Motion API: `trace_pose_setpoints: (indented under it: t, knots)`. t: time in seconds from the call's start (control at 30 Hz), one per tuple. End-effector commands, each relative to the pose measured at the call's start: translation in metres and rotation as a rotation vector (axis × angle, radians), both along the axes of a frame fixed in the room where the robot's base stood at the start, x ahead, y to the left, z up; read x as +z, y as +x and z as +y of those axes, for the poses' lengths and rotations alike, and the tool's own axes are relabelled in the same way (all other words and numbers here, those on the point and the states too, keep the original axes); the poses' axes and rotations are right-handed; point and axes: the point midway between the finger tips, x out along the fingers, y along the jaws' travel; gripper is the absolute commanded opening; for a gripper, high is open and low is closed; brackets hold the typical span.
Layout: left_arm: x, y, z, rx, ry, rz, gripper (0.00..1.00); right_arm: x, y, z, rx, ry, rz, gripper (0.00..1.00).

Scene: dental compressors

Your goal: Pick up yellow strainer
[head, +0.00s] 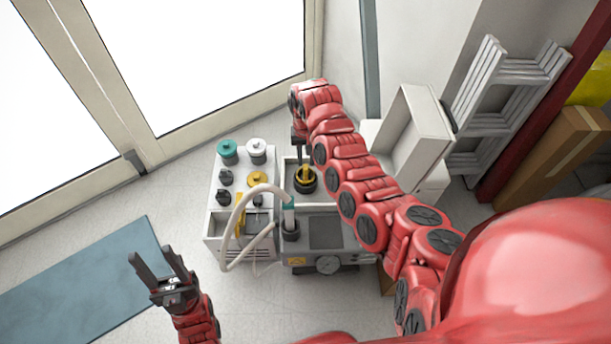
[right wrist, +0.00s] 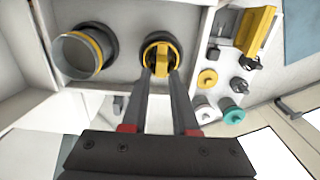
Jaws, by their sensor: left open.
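A yellow piece that looks like the yellow strainer (head: 306,172) sits in a round black housing in the white open tray of the compressor unit. In the right wrist view the yellow strainer (right wrist: 161,52) shows as a ring with an upright bar, just beyond the fingertips. My right gripper (right wrist: 160,72) points at it with its fingers apart, one toward each side of the bar; I cannot tell whether they touch it. In the head view my right gripper (head: 299,150) is over the tray, partly hidden by its arm. My left gripper (head: 157,262) is open and empty at lower left.
A white box (head: 211,220) with knobs, a yellow disc (head: 257,179) and a teal cap (head: 228,148) stands left of the tray. A white hose (head: 231,232) arches in front. A clear cup (right wrist: 75,57) stands near the strainer.

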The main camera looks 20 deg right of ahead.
Motion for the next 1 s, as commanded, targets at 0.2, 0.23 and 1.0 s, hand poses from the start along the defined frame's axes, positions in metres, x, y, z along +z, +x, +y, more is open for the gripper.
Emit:
trace_pose_setpoints:
  t: [0.2, 0.23, 1.0]
  knots:
    - [-0.007, 0.000, 0.000, 0.000, 0.000, 0.000, 0.50, -0.022, 0.001, 0.000, 0.000, -0.001, -0.002, 0.28]
    - [-0.009, 0.000, 0.000, 0.000, 0.000, 0.000, 0.50, -0.027, 0.000, 0.000, 0.000, -0.001, 0.000, 0.28]
    - [-0.014, 0.000, 0.000, 0.000, 0.000, 0.000, 0.50, -0.051, 0.001, 0.001, 0.000, -0.001, -0.003, 0.00]
